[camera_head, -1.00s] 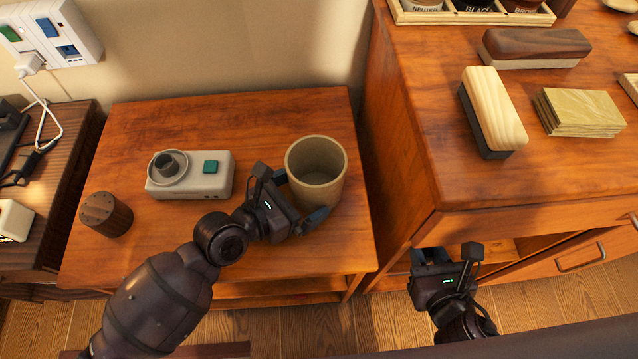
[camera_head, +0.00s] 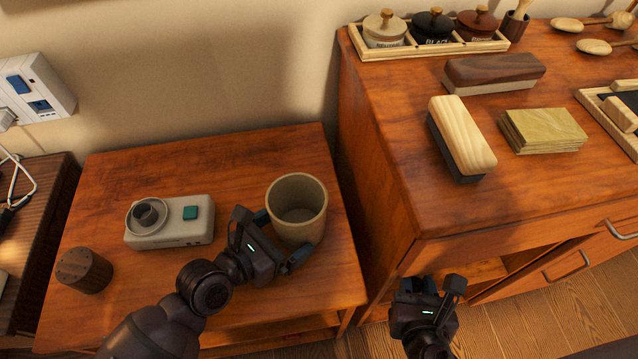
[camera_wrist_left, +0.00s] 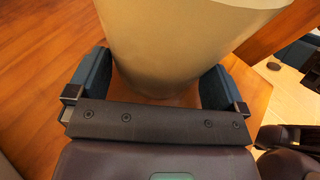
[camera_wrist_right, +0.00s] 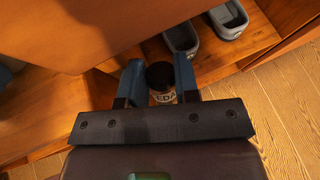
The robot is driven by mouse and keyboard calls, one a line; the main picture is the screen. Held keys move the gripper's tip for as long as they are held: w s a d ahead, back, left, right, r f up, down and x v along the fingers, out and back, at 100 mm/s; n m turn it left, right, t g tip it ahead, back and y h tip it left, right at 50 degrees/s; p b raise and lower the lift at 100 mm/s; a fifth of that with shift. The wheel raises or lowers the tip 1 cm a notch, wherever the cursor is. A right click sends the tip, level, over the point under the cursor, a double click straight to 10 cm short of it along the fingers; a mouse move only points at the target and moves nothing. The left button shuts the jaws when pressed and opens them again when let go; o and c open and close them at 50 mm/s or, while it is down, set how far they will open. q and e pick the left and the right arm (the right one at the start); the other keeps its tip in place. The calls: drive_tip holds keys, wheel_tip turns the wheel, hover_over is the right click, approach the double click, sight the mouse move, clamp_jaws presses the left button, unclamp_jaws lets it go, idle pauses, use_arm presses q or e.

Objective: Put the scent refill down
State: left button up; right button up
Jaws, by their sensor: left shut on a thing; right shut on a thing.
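The scent refill is a small bottle with a dark cap and a pale label reading "EDA" (camera_wrist_right: 162,96), between the fingers of my right gripper in the right wrist view. My right gripper (camera_wrist_right: 160,76) is shut on it, in front of the open shelf of the right cabinet. In the head view my right gripper (camera_head: 430,287) hides the bottle. My left gripper (camera_head: 281,238) is shut on a beige cup (camera_head: 297,200) at the low table's right side. The cup also shows in the left wrist view (camera_wrist_left: 175,45); whether it touches the table is unclear.
The low table (camera_head: 225,160) also holds a grey device with a teal button (camera_head: 170,221) and a dark ribbed wooden cylinder (camera_head: 84,270). The right cabinet top (camera_head: 400,150) carries brushes and a jar tray. Grey bins (camera_wrist_right: 182,38) stand on its open shelf.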

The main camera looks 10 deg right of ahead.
drive_tip(key=m+h, duration=0.1)
drive_tip(key=s+m+g+h, duration=0.1)
drive_tip(key=shift+s+a+r+m, duration=0.1)
drive_tip(key=shift+s+r+m, duration=0.05)
drive_tip(key=shift+r+m, duration=0.2)
drive_tip(key=shift+s+a+r+m+g+h, duration=0.1)
drive_tip(key=shift+s+r+m+g+h, duration=0.1)
drive_tip(key=shift+m+g+h, duration=0.25)
drive_tip(key=shift+s+a+r+h, duration=0.15)
drive_tip(key=shift+a+h, duration=0.15)
drive_tip(key=shift+h, duration=0.05)
drive_tip(key=w+a+r+n+t+y, duration=0.1)
drive_tip(key=w+a+r+n+y, duration=0.3)
drive_tip(key=a, duration=0.3)
drive_tip(key=w+a+r+n+t+y, duration=0.2)
drive_tip(key=a+r+n+y, duration=0.25)
drive_tip(key=a, duration=0.25)
drive_tip(key=w+a+r+m+h, duration=0.1)
drive_tip(key=w+a+r, duration=0.1)
drive_tip(key=w+r, duration=0.55)
drive_tip(key=w+a+r+m+h, duration=0.15)
drive_tip(key=w+r, duration=0.25)
drive_tip(key=r, duration=0.6)
hover_over(277, 187)
drive_tip(key=shift+m+g, duration=0.3)
drive_tip(key=shift+g, duration=0.05)
wheel_tip(277, 187, down, 11)
drive_tip(key=shift+r, duration=0.2)
drive_tip(key=shift+f, duration=0.35)
